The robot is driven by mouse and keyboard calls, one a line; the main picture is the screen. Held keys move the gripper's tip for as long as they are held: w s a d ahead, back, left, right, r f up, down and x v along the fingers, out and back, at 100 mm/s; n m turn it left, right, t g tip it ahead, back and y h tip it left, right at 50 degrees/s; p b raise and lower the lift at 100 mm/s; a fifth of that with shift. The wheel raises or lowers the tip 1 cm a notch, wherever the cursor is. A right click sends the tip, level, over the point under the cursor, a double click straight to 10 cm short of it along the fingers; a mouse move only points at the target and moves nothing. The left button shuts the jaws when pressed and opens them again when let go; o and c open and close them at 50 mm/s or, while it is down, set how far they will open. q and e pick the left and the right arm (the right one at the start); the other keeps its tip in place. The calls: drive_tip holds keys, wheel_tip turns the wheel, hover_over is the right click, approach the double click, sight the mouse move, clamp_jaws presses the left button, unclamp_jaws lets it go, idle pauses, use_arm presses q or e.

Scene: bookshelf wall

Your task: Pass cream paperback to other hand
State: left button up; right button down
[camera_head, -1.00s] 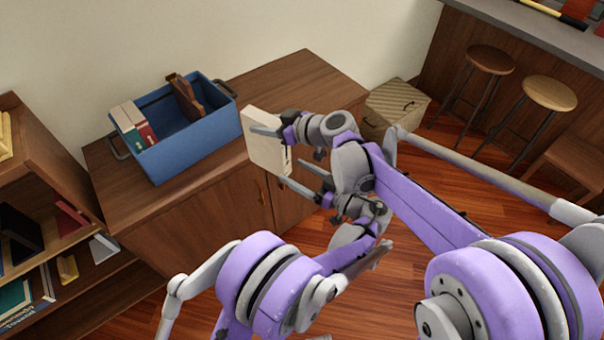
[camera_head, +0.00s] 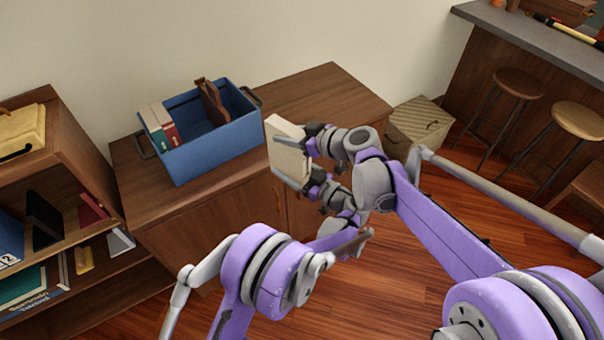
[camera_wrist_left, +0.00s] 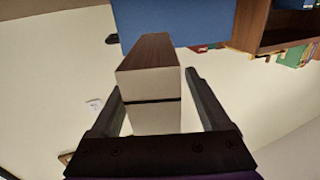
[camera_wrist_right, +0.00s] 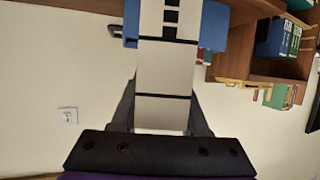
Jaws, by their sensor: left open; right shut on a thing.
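The cream paperback (camera_head: 286,150) is held up in the air in front of the blue box, its cover facing left in the head view. My right gripper (camera_head: 304,142) is shut on it from the right side. In the right wrist view the book (camera_wrist_right: 165,75) runs up between the fingers, showing black bands. My left gripper (camera_head: 294,178) is open at the book's lower end. In the left wrist view a pale block with a brown upper face, apparently the book (camera_wrist_left: 155,85), lies between the spread fingers. Finger contact there cannot be told.
The blue box (camera_head: 222,142) with several books stands on the wooden cabinet (camera_head: 322,88) behind. A bookshelf (camera_head: 85,155) is at left. A striped box (camera_head: 420,118), stools (camera_head: 518,84) and a counter (camera_head: 530,35) are at right.

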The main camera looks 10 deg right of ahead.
use_arm(q)
drive_tip(key=shift+w+a, duration=0.35)
drive_tip(key=shift+w, duration=0.05)
clamp_jaws()
drive_tip(key=shift+s+a, duration=0.1)
use_arm(e)
drive_tip(key=shift+w+d, duration=0.1)
idle(1.0)
use_arm(q)
drive_tip(key=shift+r, duration=0.1)
use_arm(e)
drive_tip(key=shift+c, duration=1.6)
unclamp_jaws()
